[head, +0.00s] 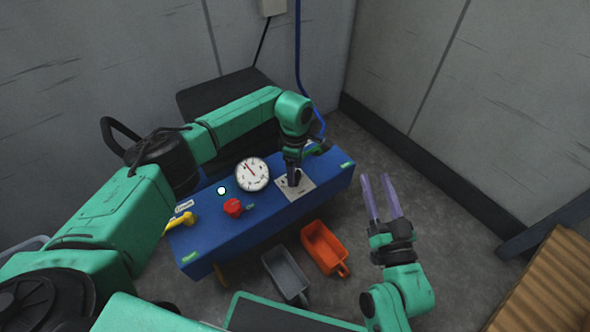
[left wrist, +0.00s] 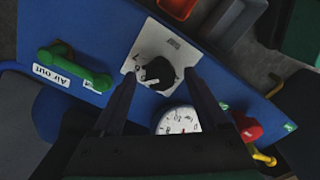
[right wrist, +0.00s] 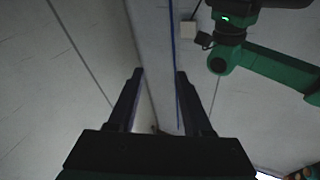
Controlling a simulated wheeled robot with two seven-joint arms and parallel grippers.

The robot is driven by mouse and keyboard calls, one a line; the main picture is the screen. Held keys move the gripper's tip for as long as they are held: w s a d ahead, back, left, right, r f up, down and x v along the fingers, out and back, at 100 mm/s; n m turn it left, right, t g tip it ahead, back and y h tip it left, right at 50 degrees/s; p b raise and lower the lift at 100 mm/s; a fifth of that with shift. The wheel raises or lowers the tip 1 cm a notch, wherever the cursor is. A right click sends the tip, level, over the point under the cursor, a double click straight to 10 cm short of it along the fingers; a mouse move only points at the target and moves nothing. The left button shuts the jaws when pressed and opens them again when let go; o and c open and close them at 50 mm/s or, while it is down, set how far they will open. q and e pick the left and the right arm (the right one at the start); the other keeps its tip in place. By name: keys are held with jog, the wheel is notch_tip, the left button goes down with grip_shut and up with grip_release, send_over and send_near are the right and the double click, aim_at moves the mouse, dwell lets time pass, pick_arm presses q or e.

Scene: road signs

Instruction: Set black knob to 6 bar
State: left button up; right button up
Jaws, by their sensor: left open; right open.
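The black knob (left wrist: 157,70) sits on a light square plate (head: 306,186) at the right part of the blue panel (head: 335,177). A white mark on it points left in the left wrist view. My left gripper (head: 294,183) is over the knob, pointing down, and hides most of it in the head view. In the left wrist view its open fingers (left wrist: 159,80) are on either side of the knob; contact cannot be told. The round white gauge (head: 252,174) has a red needle pointing up and slightly left; its numbers are too small to read. My right gripper (head: 376,180) is open and empty, right of the panel.
A red knob (head: 233,207), a yellow handle (head: 181,220) and a green handle (left wrist: 75,69) are on the panel. An orange bin (head: 324,246) and a grey bin (head: 286,272) are in front. A wooden pallet (head: 548,285) stands at lower right.

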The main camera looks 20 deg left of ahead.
pick_arm(q)
notch_tip(320, 180, up, 3)
jog(key=shift+f+p, duration=0.2)
jog(key=shift+p, duration=0.3)
notch_tip(320, 180, up, 4)
jog(key=shift+f+p, duration=0.15)
jog(key=shift+p, duration=0.6)
notch_tip(320, 180, up, 8)
jog(key=p, duration=0.2)
jog(key=shift+p, duration=0.3)
pick_arm(e)
jog(key=s+a+f+g+h, duration=0.1)
jog(key=s+f+g, duration=0.6)
jog(key=s+f, duration=0.4)
notch_tip(320, 180, down, 3)
jog(key=shift+s+f, duration=0.1)
jog(key=shift+s, duration=0.15)
pick_arm(q)
jog(key=shift+f, duration=0.1)
pick_arm(e)
jog(key=shift+s, duration=0.1)
